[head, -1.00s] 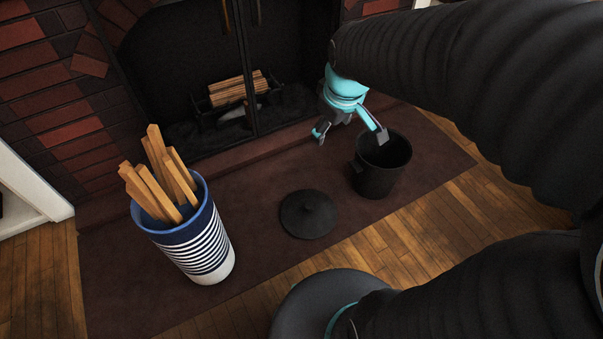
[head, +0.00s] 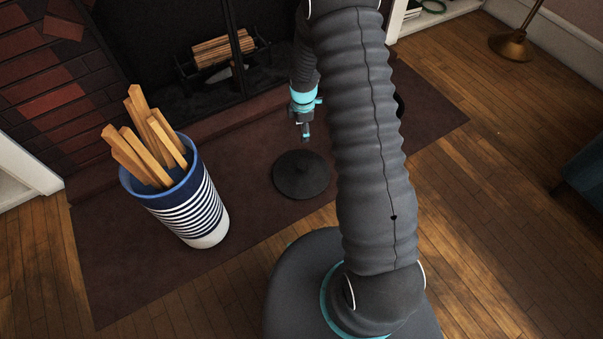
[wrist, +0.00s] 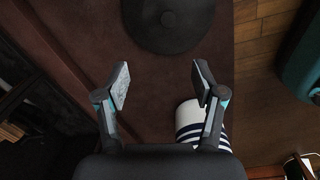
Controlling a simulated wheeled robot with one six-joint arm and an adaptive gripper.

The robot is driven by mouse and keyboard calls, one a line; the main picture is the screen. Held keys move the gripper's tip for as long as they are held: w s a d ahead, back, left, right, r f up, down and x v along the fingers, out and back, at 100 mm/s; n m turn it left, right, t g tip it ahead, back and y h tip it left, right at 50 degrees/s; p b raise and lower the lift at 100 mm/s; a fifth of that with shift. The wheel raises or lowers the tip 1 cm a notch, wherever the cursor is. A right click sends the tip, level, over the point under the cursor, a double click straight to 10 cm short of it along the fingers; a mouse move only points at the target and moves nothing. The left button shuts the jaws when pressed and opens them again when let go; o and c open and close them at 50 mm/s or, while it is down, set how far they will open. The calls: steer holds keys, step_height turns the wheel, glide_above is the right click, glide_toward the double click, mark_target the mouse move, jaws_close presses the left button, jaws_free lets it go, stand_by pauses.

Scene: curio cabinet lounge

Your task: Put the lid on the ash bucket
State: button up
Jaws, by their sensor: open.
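The black round lid (head: 302,175) lies flat on the dark red hearth mat, its knob facing up. It also shows at the top of the wrist view (wrist: 168,22), ahead of my fingertips. My gripper (head: 305,135) points down above the mat, just behind the lid in the head view. In the wrist view my gripper (wrist: 161,82) has its two fingers spread, with nothing between them. The ash bucket (head: 399,105) is almost wholly hidden behind my arm; only a dark sliver of it shows at the arm's right side.
A blue and white striped bin (head: 185,200) of wood sticks stands left of the lid. The brick fireplace with a log grate (head: 222,55) is behind. The mat (head: 120,265) is bare in front, with open wood floor to the right and a brass lamp base (head: 511,45).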

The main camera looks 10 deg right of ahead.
steer(key=n, duration=0.2)
glide_above(302, 165)
step_height(302, 165, down, 10)
steer(key=shift+g, duration=0.3)
step_height(302, 165, down, 8)
steer(key=shift+d+r, duration=0.1)
steer(key=shift+r, duration=0.1)
steer(key=shift+a+f, duration=0.2)
steer(key=shift+f, duration=2.45)
jaws_close()
